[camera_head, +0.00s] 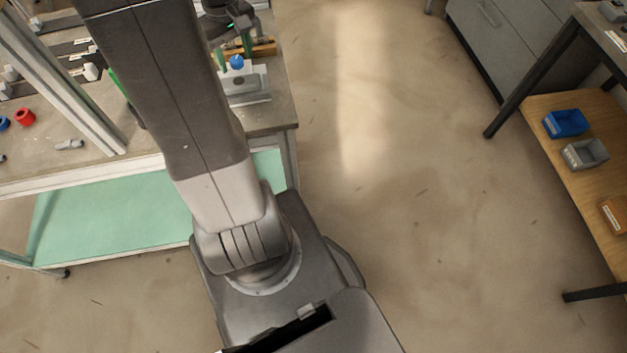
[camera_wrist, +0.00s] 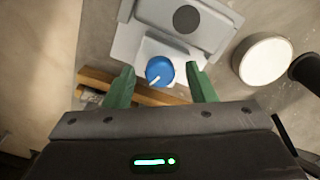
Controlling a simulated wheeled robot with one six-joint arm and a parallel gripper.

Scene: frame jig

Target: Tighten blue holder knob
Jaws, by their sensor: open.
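The blue knob (camera_wrist: 160,71) is round with a pale pointer line and sits on a light grey holder (camera_wrist: 135,46). In the wrist view it lies between and just beyond the two green fingertips of my gripper (camera_wrist: 162,88). The gripper is open and the fingers stand apart from the knob on both sides. In the head view the blue knob (camera_head: 237,62) shows at the bench's right end, beside my arm.
A wooden strip (camera_wrist: 150,95) lies near the holder. A white round object (camera_wrist: 262,60) stands right of it. The workbench (camera_head: 270,117) also carries a red ring (camera_head: 25,117) and a grey part (camera_head: 69,145). A shelf with bins (camera_head: 566,123) stands far right; floor between is clear.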

